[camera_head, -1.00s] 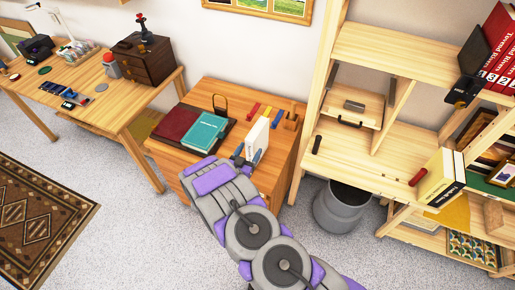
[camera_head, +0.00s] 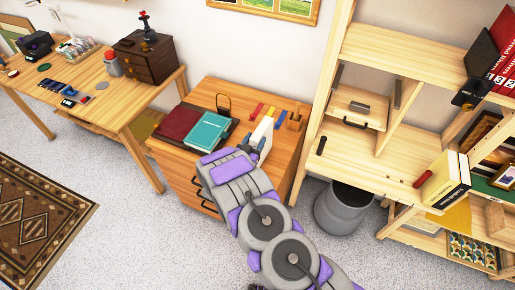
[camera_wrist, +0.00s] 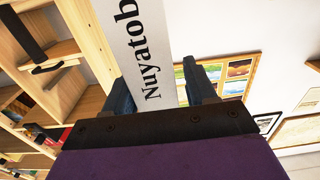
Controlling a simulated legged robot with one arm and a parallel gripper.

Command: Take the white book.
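The white book (camera_head: 262,131) stands upright on the wooden cabinet (camera_head: 226,95), at the right of its top. Its spine fills the upper middle of the wrist view (camera_wrist: 150,50), with black lettering reading "Nuyatob". My gripper (camera_head: 255,142) is at the near side of the book, with one finger on each side of it. In the wrist view the left finger of my gripper (camera_wrist: 158,88) lies close along the book's left edge. A thin gap seems to show at the right finger. The lower part of the book is hidden behind my gripper.
A teal book (camera_head: 208,131) and a dark red book (camera_head: 178,122) lie left of the white book. A wooden shelf (camera_head: 385,128) rises close on the right, with a grey bin (camera_head: 342,212) on the floor.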

